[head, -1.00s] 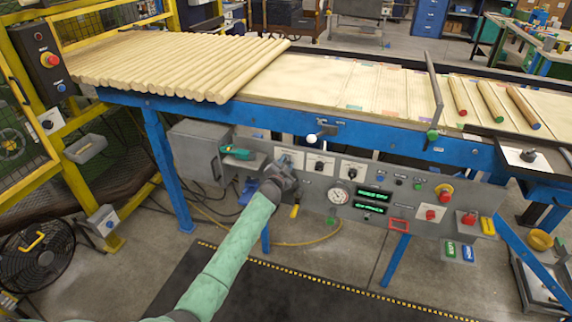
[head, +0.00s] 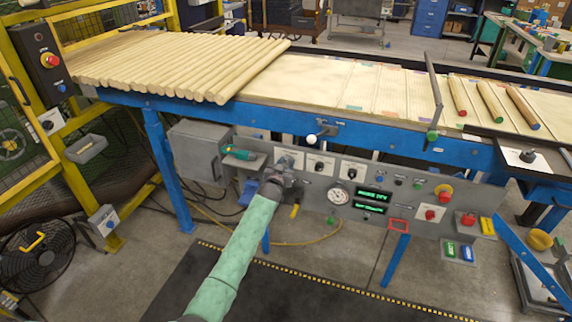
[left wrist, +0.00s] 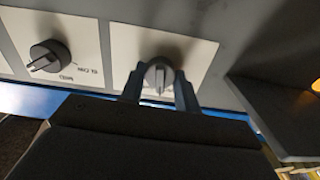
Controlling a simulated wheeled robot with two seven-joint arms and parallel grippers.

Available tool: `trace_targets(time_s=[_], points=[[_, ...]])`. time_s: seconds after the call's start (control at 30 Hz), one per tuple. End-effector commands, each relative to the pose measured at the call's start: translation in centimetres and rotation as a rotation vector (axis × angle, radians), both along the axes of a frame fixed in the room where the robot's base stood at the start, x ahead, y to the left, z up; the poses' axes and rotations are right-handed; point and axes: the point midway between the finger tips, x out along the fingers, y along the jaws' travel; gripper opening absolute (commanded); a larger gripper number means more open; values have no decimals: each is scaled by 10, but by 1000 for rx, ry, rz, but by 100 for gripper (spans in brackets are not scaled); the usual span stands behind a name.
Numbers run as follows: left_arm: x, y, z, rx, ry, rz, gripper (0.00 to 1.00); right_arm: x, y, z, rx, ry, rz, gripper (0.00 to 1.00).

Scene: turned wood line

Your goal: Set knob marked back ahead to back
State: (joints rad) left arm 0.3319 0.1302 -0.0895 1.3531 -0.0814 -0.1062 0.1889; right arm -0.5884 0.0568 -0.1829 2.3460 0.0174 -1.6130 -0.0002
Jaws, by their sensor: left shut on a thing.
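My left gripper (head: 281,170) reaches from below to the leftmost white-plated knob on the control panel (head: 318,200). In the left wrist view, its two fingers (left wrist: 158,88) are closed around a grey knob (left wrist: 158,76), one on each side. The knob's pale pointer line shows between the fingers. The knob sits on a white plate (left wrist: 122,38), and the plate's markings are mostly hidden by the gripper or too blurred to read. A second, free knob (left wrist: 48,57) is beside it, on its own white plate with small lettering. My right gripper is not in view.
More plated knobs (head: 354,171), a round gauge (head: 338,195), green displays (head: 371,194) and red buttons (head: 431,214) are to the right on the panel. A small shelf (head: 240,158) with a green tool juts out at left. The blue conveyor frame (head: 350,130) runs above.

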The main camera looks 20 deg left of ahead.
Motion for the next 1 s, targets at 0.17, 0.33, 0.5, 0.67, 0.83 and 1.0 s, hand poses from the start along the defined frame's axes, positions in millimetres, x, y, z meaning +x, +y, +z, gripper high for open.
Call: trace_targets(time_s=[0.17, 0.33, 0.5, 0.67, 0.83, 1.0], points=[[0, -1, -1, -143, 6, 0, 9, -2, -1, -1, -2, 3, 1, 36], [0, -1, -1, -246, 9, 0, 9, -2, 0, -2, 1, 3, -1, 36], [0, 0, -1, -313, 12, 0, 9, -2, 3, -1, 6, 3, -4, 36], [0, 0, -1, -347, 13, 0, 9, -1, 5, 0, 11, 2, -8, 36], [0, 0, -1, -359, 13, 0, 9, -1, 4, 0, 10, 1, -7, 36], [0, 0, -1, -360, 13, 0, 9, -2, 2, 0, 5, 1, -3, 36]])
